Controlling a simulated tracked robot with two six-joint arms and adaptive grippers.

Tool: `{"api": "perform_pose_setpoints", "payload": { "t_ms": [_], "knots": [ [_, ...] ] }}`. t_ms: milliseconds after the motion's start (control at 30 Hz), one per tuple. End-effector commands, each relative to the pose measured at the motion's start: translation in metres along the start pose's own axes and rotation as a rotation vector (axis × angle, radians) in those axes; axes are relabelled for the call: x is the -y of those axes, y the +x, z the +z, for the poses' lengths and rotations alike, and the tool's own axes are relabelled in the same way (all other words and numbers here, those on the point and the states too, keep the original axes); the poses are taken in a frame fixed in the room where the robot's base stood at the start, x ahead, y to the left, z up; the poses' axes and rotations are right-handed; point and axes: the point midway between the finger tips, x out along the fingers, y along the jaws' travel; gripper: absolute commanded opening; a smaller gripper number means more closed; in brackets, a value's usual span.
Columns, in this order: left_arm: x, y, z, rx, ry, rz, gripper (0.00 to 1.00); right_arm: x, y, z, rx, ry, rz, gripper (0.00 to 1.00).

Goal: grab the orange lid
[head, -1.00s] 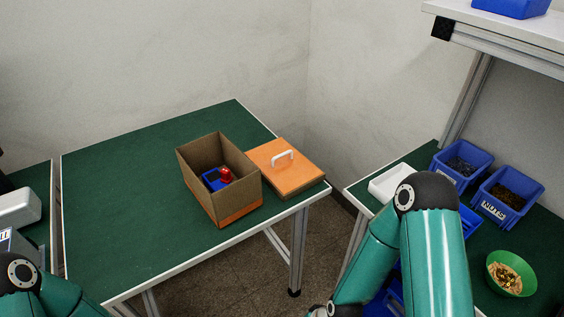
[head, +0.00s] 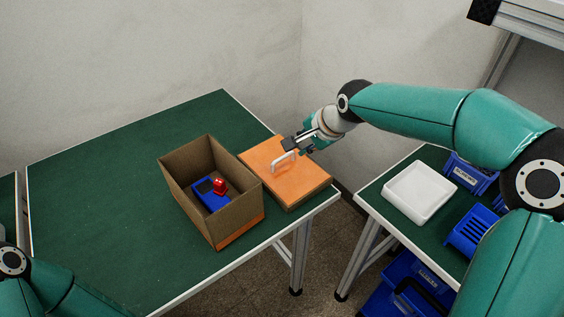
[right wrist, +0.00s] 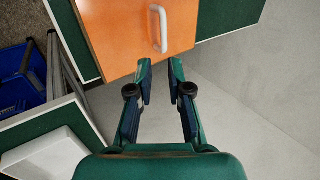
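The orange lid (head: 291,184) lies flat on the green table beside the cardboard box, near the table's right edge. Its white handle (head: 283,161) stands up from its top; the handle also shows in the right wrist view (right wrist: 158,28). My right gripper (head: 297,146) is above the lid's far right part, close to the handle. In the right wrist view its two fingers (right wrist: 159,75) are apart with nothing between them, and the handle lies beyond the fingertips. My left gripper is out of view; only part of my left arm shows at the lower left.
The open cardboard box (head: 236,211) holds a blue device with a red part (head: 213,192). A white tray (head: 419,192) and blue bins (head: 474,230) stand on the right-hand table, across a gap. The left part of the green table (head: 110,210) is clear.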

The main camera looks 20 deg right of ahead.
Motion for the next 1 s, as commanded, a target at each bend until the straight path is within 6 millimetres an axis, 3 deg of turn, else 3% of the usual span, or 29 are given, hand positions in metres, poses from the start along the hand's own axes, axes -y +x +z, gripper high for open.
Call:
{"api": "perform_pose_setpoints", "payload": {
  "t_ms": [100,300,433,667,1000],
  "knots": [
    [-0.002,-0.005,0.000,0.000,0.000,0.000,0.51,0.005,0.031,0.009,0.013,-0.015,0.006,0.18],
    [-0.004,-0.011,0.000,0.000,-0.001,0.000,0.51,0.008,0.074,0.014,0.018,-0.025,0.004,0.18],
    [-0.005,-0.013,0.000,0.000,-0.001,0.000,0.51,0.009,0.091,0.015,0.018,-0.027,0.002,0.18],
    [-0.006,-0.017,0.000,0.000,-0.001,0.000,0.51,0.010,0.104,0.015,0.020,-0.028,0.003,0.18],
    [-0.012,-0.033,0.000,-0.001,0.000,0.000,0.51,0.011,0.145,0.014,0.019,-0.029,0.002,0.18]
  ]
}}
